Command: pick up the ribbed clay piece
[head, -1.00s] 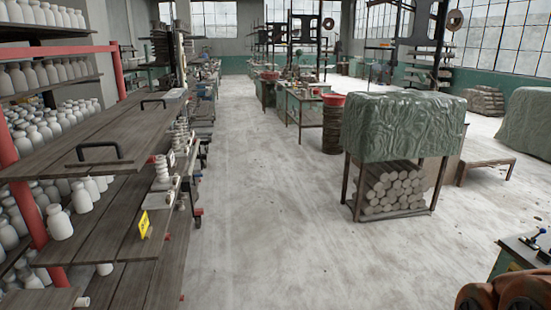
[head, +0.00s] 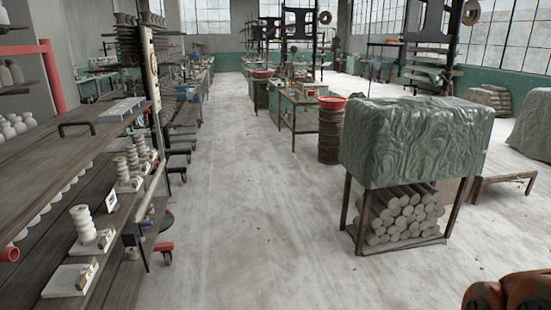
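Several pale ribbed pieces stand upright in a row on the wooden shelf at the left. The nearest ribbed piece (head: 82,222) stands on a small white base. Another ribbed piece (head: 122,172) stands farther back, with more close behind it. I cannot tell which one the task names, or whether they are clay. My gripper is not in view. Only a rounded orange-brown part, likely of my arm, shows at the bottom right corner, well apart from the shelf.
A stand under a green cover (head: 415,140) holds pale cylinders (head: 400,215) at the right. A ribbed brown drum (head: 330,137) and workbenches stand farther back. The pale floor (head: 245,230) between is clear.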

